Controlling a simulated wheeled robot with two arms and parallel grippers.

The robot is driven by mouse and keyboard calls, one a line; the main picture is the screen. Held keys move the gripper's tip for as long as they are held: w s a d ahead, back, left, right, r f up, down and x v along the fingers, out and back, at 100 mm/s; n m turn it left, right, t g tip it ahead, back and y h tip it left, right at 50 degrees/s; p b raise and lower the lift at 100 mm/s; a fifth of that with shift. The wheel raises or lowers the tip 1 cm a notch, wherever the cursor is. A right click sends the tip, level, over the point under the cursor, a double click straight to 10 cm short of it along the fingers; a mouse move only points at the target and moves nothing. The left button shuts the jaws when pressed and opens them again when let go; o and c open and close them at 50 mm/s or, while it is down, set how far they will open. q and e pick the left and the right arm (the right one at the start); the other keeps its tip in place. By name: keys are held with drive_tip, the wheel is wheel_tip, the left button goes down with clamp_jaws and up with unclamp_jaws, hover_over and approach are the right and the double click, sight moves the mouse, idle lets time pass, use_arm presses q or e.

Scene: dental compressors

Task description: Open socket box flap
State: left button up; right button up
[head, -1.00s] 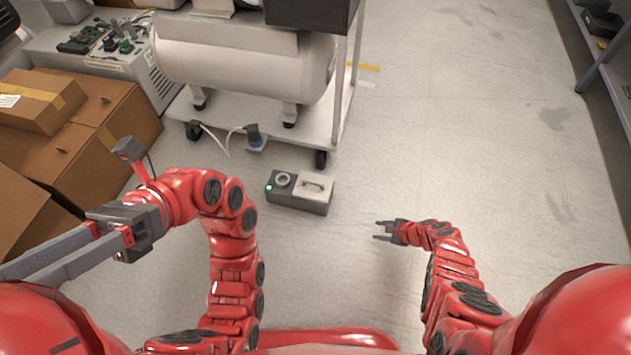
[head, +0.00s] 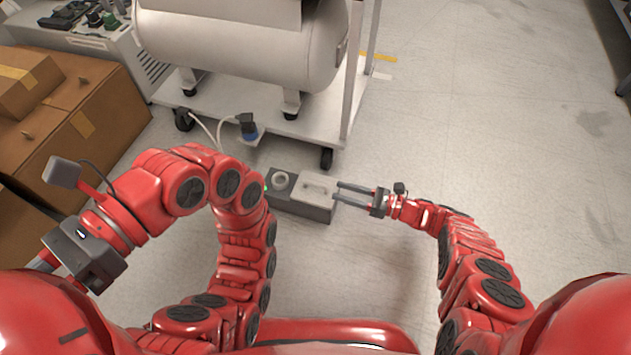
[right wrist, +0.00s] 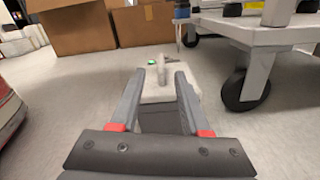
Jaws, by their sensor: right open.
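The socket box (head: 298,208) is a dark grey box on the floor with a round socket and a green light at its left. Contact cannot be told.
A white cart (head: 300,124) with a compressor tank (head: 240,45) stands just behind the box; its black caster (head: 327,158) is close. A blue plug (head: 248,128) hangs at the cart's edge. Cardboard boxes (head: 105,95) stand left. Floor to the right is clear.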

sight(325, 187)
drive_tip(key=x, duration=0.8)
drive_tip(key=shift+w+a+f+b, duration=0.1)
drive_tip(key=shift+w+a+b, duration=0.05)
drive_tip(key=shift+a+b, duration=0.2)
drive_tip(key=shift+d, duration=0.1)
drive_tip(key=shift+c, duration=0.3)
clamp_jaws()
idle(0.5)
